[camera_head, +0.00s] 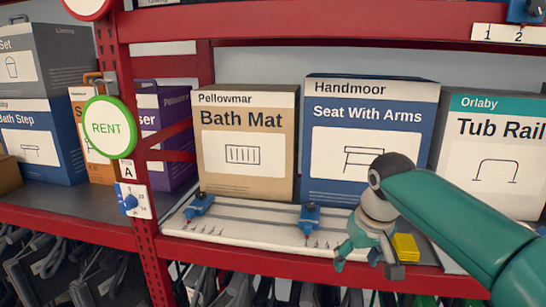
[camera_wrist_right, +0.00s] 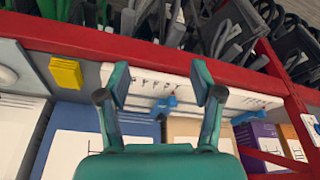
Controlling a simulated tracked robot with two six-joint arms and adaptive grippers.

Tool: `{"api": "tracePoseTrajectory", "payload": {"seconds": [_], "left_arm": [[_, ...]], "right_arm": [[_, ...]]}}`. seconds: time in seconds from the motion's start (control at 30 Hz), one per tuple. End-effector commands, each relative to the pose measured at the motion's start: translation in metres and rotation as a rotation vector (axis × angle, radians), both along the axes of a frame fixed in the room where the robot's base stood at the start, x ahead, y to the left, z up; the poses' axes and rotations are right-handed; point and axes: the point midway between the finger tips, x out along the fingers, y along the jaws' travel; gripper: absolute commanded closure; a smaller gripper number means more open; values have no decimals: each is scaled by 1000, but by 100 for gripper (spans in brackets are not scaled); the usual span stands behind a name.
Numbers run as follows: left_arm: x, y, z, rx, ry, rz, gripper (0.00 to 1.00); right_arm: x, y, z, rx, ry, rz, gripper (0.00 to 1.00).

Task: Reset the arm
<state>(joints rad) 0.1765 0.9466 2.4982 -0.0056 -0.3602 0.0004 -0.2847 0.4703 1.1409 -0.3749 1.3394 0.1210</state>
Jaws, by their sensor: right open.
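My right gripper (camera_head: 368,258) comes in from the right in the head view and hangs in front of the shelf's edge, near the right end of a white slotted rail strip. In the right wrist view the right gripper (camera_wrist_right: 155,94) has its two teal fingers spread apart with nothing between them. The white strip (camera_head: 258,240) carries two blue clamps, a left one (camera_head: 200,205) and a right one (camera_head: 309,217). A yellow block (camera_head: 405,247) sits just right of the gripper; it also shows in the right wrist view (camera_wrist_right: 66,73). My left gripper is in neither view.
Boxes stand on the red shelf: Bath Mat (camera_head: 246,150), Seat With Arms (camera_head: 368,130) and Tub Rail (camera_head: 497,150). A green RENT sign (camera_head: 107,127) hangs on the red post at left. Dark folded scooters or frames (camera_head: 60,275) fill the space below.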

Motion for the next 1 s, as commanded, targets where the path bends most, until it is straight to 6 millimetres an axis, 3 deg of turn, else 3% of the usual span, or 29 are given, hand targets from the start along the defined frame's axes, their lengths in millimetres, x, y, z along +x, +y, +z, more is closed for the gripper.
{"api": "tracePoseTrajectory", "payload": {"seconds": [0.27, 0.37, 0.47, 0.6, 0.67, 0.8, 0.9, 1.0], "left_arm": [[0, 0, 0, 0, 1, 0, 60], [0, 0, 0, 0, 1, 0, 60], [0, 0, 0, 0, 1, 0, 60], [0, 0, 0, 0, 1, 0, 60], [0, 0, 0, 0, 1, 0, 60], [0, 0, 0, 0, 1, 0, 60], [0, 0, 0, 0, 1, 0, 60], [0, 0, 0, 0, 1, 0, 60]], "right_arm": [[-15, -19, -95, -27, 214, -23, 34], [-27, -24, -144, -21, 303, -27, 34], [-49, -25, -209, 5, 406, -28, 34], [-100, -16, -303, 82, 531, -39, 34], [-128, -10, -339, 124, 574, -51, 34], [-208, 14, -409, 236, 643, -105, 34], [-262, 33, -437, 304, 646, -163, 34], [-295, 47, -447, 339, 601, -210, 34]]}}
